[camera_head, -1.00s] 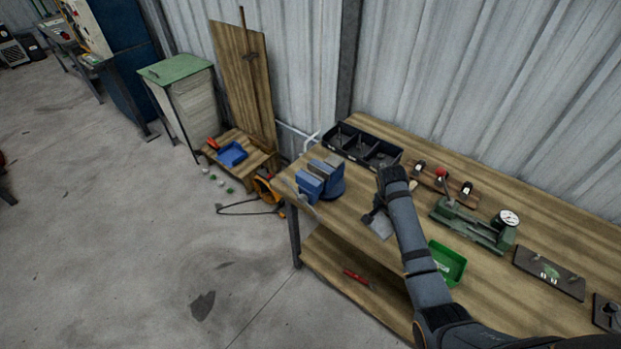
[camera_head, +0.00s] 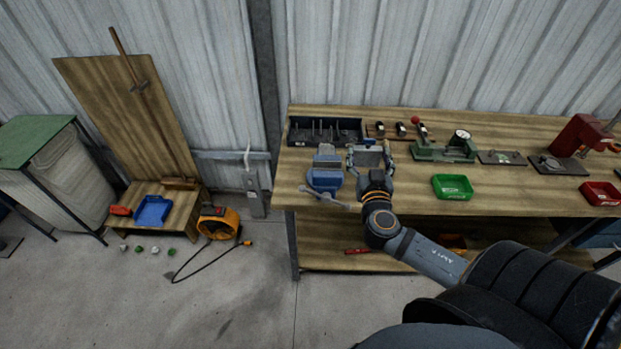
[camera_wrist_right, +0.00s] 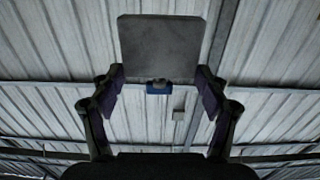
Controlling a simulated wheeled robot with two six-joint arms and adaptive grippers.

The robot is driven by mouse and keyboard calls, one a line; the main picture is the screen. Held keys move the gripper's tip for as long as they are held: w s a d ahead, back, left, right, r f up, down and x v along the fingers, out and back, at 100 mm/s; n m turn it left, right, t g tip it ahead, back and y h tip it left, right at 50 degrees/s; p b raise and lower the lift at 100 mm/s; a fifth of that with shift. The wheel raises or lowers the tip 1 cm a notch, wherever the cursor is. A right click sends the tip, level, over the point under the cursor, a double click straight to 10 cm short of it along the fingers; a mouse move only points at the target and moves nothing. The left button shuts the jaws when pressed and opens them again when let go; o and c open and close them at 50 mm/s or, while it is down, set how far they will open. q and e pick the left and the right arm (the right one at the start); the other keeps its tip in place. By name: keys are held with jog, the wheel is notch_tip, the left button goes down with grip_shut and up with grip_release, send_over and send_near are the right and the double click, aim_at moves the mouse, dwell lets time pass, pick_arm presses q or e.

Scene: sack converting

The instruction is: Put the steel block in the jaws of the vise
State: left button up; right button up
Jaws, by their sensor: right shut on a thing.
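The steel block (camera_head: 369,156) is a flat grey piece held between the fingers of my right gripper (camera_head: 371,163). In the right wrist view the block (camera_wrist_right: 160,45) stands upright beyond the fingertips, with a finger at each side of its lower end. The blue vise (camera_head: 325,180) stands at the left front of the workbench, with its handle at the front edge. My right gripper and the block are just right of the vise, apart from its jaws. How wide the jaws stand open is hard to tell. My left gripper is not in view.
The wooden workbench (camera_head: 520,207) has a black divided tray (camera_head: 296,136) behind the vise. A green bin (camera_head: 452,187) and a green dial-gauge fixture (camera_head: 440,152) stand to the right. A red bin (camera_head: 600,193) is at the far right.

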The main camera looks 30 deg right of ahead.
aim_at(357, 161)
jog(key=shift+s, duration=0.1)
jog(key=shift+w+d+f+b, duration=0.35)
jog(key=shift+f+b, duration=0.2)
jog(key=shift+b, duration=0.3)
jog(key=shift+w+a+f+b, duration=0.2)
jog(key=shift+w+f+b, duration=0.4)
jog(key=shift+b, duration=0.6)
jog(key=shift+w+a+f+b, duration=0.2)
jog(key=shift+w+f+b, duration=0.05)
jog(key=shift+w+b, duration=0.3)
jog(key=shift+w+a+f+b, duration=0.2)
jog(key=shift+w+f+b, duration=0.05)
jog(key=shift+w+b, duration=0.3)
jog(key=w+f+b, duration=0.1)
jog(key=w, duration=0.1)
jog(key=w+a+f+b, duration=0.1)
jog(key=w+f, duration=0.1)
jog(key=w, duration=0.1)
jog(key=w+a+f+b, duration=0.1)
jog(key=w+f+b, duration=0.1)
jog(key=w, duration=0.1)
jog(key=shift+a+f, duration=0.25)
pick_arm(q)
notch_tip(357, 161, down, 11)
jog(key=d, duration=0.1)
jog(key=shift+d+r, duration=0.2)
pick_arm(e)
jog(key=shift+w+f, duration=0.15)
jog(key=shift+w, duration=0.15)
